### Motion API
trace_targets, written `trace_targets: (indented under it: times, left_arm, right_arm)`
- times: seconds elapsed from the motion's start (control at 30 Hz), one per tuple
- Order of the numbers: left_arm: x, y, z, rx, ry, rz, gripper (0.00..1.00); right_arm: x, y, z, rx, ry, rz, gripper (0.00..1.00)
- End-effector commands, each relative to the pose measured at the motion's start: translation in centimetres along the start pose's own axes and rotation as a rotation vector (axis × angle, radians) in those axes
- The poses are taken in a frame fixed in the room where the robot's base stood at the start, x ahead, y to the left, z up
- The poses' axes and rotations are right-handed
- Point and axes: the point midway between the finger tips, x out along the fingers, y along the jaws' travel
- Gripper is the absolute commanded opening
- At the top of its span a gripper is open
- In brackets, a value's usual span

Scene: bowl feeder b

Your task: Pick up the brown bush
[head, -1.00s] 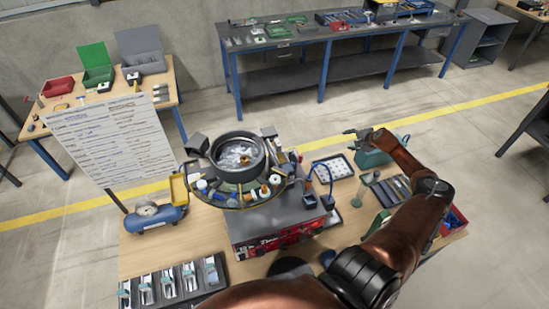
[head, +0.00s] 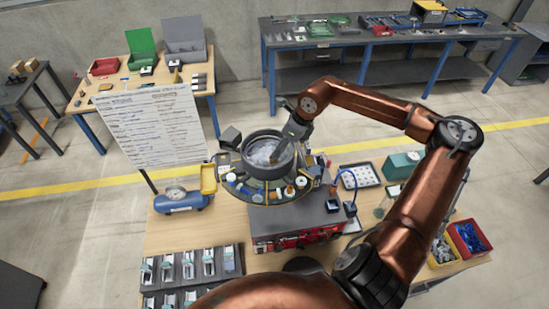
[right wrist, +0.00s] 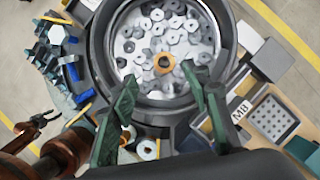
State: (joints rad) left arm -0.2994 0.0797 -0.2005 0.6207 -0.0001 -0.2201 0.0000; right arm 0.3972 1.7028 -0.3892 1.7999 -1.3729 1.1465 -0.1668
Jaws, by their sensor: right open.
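The brown bush (right wrist: 164,64) is a small orange-brown ring among grey washers and nuts in the round bowl of the feeder (right wrist: 94,45). The feeder bowl also shows in the head view (head: 246,150). My right gripper (right wrist: 160,75) is open and empty. Its green fingers lie to either side of the bush in the wrist picture, but its height above the parts is unclear. In the head view my right gripper (head: 290,138) is over the bowl's right side and hides part of it. My left gripper (right wrist: 38,124) appears at the wrist view's left, seemingly open and empty.
A ring of small parts (head: 232,180) surrounds the bowl. A white dotted tray (head: 359,178), a green box (head: 401,165) and red and yellow bins (head: 470,238) are to the right. A written board (head: 150,125) stands left of the bowl.

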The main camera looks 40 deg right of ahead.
Motion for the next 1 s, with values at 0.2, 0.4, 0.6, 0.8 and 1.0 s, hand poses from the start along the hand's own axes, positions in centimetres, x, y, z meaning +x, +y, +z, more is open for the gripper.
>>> trace_targets:
  times: [0.2, 0.4, 0.6, 0.8, 1.0]
  left_arm:
    - [-1.2, 0.0, -0.1, 0.0, 0.0, 0.0, 0.46]
    - [-2.8, -0.1, -0.3, 0.0, 0.001, 0.0, 0.46]
    - [-3.1, -0.1, -0.3, 0.0, 0.0, 0.0, 0.46]
    - [-3.0, -0.1, -0.3, -0.001, 0.0, 0.0, 0.46]
    - [-3.0, -0.1, -0.3, -0.001, 0.0, -0.001, 0.46]
  right_arm:
    - [2.1, -0.2, 0.0, 0.005, -0.004, 0.004, 0.44]
    - [5.0, -0.7, -0.3, 0.005, -0.006, 0.005, 0.44]
    - [6.6, -0.8, -0.4, 0.005, -0.006, 0.001, 0.44]
    - [6.6, -0.8, -0.5, 0.006, -0.006, 0.001, 0.43]
    - [6.6, -0.8, -0.5, 0.006, -0.006, 0.001, 0.29]
